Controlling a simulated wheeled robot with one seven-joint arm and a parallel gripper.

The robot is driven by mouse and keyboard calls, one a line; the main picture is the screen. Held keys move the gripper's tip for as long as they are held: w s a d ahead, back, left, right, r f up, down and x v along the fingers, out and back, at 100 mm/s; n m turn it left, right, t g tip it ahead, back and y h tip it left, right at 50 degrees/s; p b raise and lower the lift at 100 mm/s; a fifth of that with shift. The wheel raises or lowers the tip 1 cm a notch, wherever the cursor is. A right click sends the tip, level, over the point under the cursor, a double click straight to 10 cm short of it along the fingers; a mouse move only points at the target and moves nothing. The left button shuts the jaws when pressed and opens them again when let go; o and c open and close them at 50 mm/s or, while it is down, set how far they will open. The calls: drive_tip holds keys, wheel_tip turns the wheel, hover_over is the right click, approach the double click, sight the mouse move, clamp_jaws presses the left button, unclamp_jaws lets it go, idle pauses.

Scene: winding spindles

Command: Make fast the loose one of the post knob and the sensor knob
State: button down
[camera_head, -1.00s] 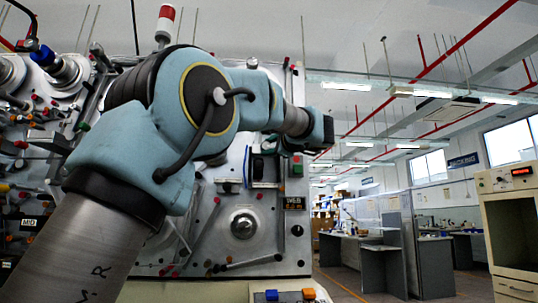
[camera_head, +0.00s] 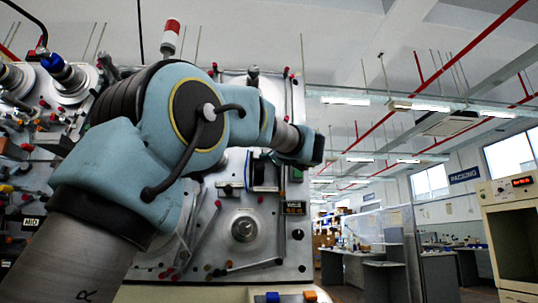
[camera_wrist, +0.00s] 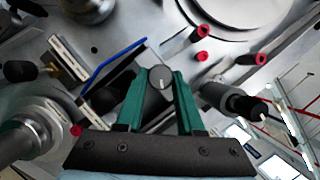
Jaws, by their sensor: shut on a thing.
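In the wrist view my gripper (camera_wrist: 161,76) has two green fingers shut on a round knob (camera_wrist: 160,78) with a dark grey face and a white index line. The line points roughly down the picture. The knob's stem and base are hidden behind the fingers. A second dark knob (camera_wrist: 252,107), also with a white mark, sticks out on a cylindrical stem to the right of the fingers, apart from them. I cannot tell which is the post knob and which the sensor knob. In the head view my arm hides the knobs and my fingers.
The metal machine panel (camera_head: 215,265) carries a round hub (camera_head: 243,227), rollers and levers. Near my fingers are a blue cable (camera_wrist: 108,60), red-capped pins (camera_wrist: 203,57) and a black cylinder (camera_wrist: 20,70). Open floor and benches (camera_head: 345,262) lie to the right.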

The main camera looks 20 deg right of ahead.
drive_tip(key=c, duration=0.5)
unclamp_jaws()
drive_tip(key=shift+c, duration=0.2)
drive_tip(key=shift+s, duration=0.1)
drive_tip(key=b+v, duration=0.3)
drive_tip(key=v, duration=0.7)
drive_tip(key=shift+s+f, duration=0.15)
drive_tip(key=shift+s, duration=0.15)
